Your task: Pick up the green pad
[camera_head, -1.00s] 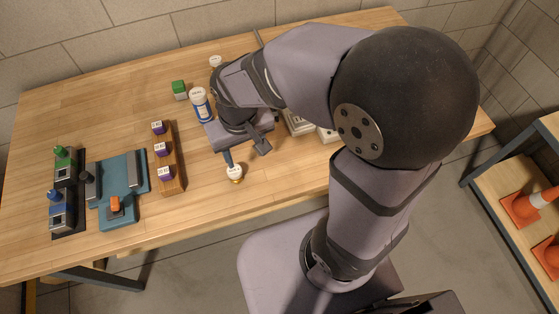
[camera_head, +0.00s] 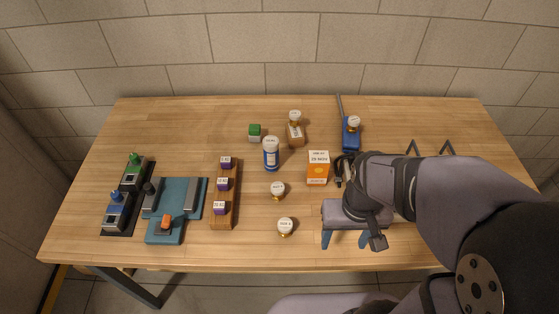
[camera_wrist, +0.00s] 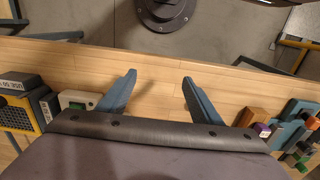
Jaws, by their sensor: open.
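In the wrist view my gripper (camera_wrist: 159,78) also shows open above bare wood near the table edge.
A bottle (camera_head: 271,155) and an orange box (camera_head: 318,168) stand mid-table. White-topped stamps (camera_head: 285,226) stand nearby. A wooden rack (camera_head: 235,205) with purple blocks and a teal fixture (camera_head: 185,212) are to the left.

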